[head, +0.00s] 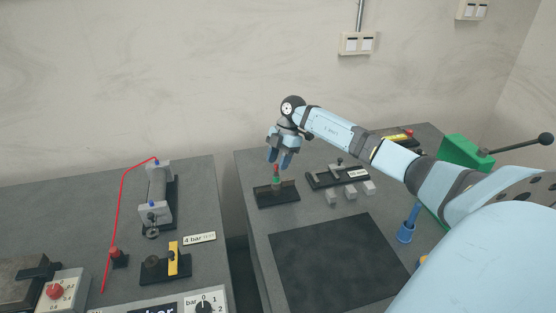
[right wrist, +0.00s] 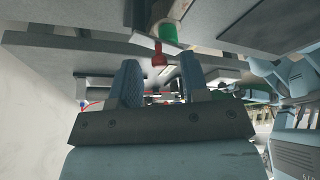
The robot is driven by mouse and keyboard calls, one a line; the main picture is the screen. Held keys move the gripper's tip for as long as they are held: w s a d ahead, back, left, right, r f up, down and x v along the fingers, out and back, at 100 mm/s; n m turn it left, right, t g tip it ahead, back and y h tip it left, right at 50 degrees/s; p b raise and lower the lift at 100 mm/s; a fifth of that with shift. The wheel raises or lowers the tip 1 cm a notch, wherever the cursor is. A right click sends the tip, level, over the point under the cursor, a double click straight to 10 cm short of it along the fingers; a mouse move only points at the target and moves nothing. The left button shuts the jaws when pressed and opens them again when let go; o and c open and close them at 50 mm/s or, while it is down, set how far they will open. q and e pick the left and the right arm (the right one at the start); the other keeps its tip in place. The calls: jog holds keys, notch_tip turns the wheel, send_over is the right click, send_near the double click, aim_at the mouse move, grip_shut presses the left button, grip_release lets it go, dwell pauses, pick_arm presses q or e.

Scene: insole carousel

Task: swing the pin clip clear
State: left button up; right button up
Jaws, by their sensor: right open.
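My right gripper (head: 279,159) is open and empty, pointing down just above a small upright post (head: 276,174) on a black base (head: 278,196), on the right-hand table. The post is green with a red part. In the right wrist view, the green part (right wrist: 168,33) and a red piece beside it (right wrist: 159,56) show beyond and between my two fingers (right wrist: 160,76), apart from them. I cannot tell for sure which piece is the pin clip; the red piece may be it. My left gripper is not in view.
A black fixture with a metal lever (head: 338,175) and small grey blocks (head: 351,192) lie right of the post. A dark mat (head: 335,260) fills the front. A green block (head: 465,151) stands far right. The left table holds a cylinder (head: 157,190) with a red hose (head: 121,200).

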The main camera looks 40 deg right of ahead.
jog(key=shift+f, duration=0.2)
jog(key=shift+c, duration=0.4)
grip_shut()
jog(key=shift+n, duration=0.3)
jog(key=shift+w+d+n+g+h+b, duration=0.3)
jog(key=shift+n+g+h, duration=0.55)
jog(key=shift+n, duration=2.55)
jog(key=shift+w+d+n+g+h+b, duration=0.1)
jog(key=shift+d+n+g+h+b, duration=0.7)
jog(key=shift+n, duration=2.6)
jog(key=shift+w+d+n+g+h+b, duration=0.15)
jog(key=shift+n+g+h, duration=0.7)
jog(key=shift+n, duration=2.55)
jog(key=shift+t+h, duration=0.3)
jog(key=shift+t, duration=0.1)
